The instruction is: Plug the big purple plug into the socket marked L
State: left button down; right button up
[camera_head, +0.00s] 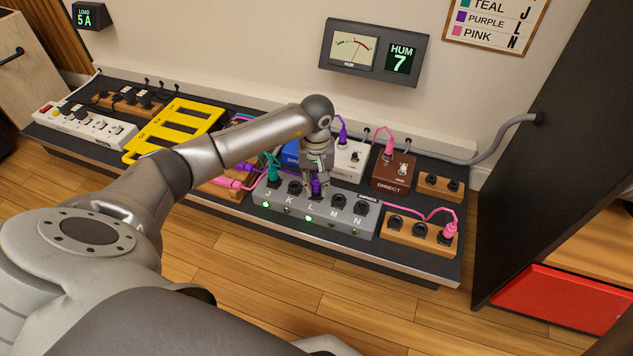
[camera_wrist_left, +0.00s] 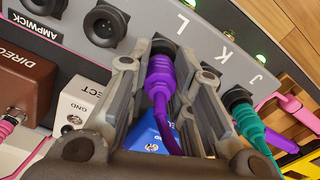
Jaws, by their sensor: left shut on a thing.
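The big purple plug (camera_head: 316,186) sits at the socket marked L on the grey switch box (camera_head: 340,222). It points into the socket, and I see no clear gap between them. My left gripper (camera_head: 316,176) is around the plug. In the left wrist view the gripper's two fingers (camera_wrist_left: 160,85) are shut on the purple plug (camera_wrist_left: 160,76), whose cable trails down between them. The L letter (camera_wrist_left: 183,23) is beside it, and green lamps glow by L and J. A teal plug (camera_wrist_left: 245,118) is in J. K, M and N look empty. My right gripper is not in view.
A white pedal (camera_head: 348,160), a brown DIRECT pedal (camera_head: 393,172) and a blue pedal (camera_head: 292,152) stand behind the box. A pink plug (camera_head: 449,232) is in the wooden block (camera_head: 405,230) at right. A yellow rack (camera_head: 172,128) and white power strip (camera_head: 85,126) lie left.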

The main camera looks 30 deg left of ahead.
pick_arm(q)
jog(key=c, duration=1.2)
grip_release()
notch_tip(320, 180, up, 12)
